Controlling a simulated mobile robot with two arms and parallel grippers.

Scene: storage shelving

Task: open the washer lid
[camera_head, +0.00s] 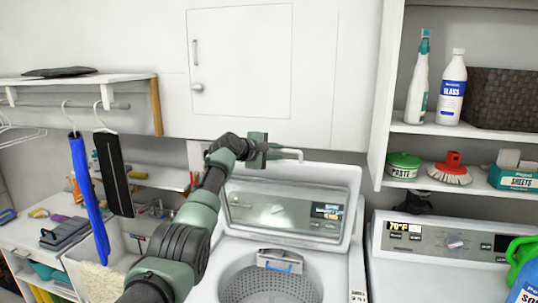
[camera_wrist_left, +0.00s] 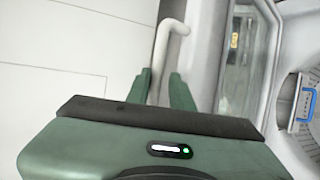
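The washer lid (camera_head: 340,178) is raised and leans back above the open tub (camera_head: 270,287) in the head view. A pale handle bar (camera_head: 290,153) stands at the lid's top edge. My left gripper (camera_head: 268,151) is at this handle, its arm reaching up in front of the washer. In the left wrist view, the gripper's two green fingers (camera_wrist_left: 164,88) are close together with the bent white handle (camera_wrist_left: 172,32) between them; they look shut on it. Exact finger contact is partly hidden. My right gripper is not in view.
A dryer (camera_head: 440,245) stands right of the washer, below shelves with bottles (camera_head: 451,90). A closed wall cabinet (camera_head: 245,60) is above.

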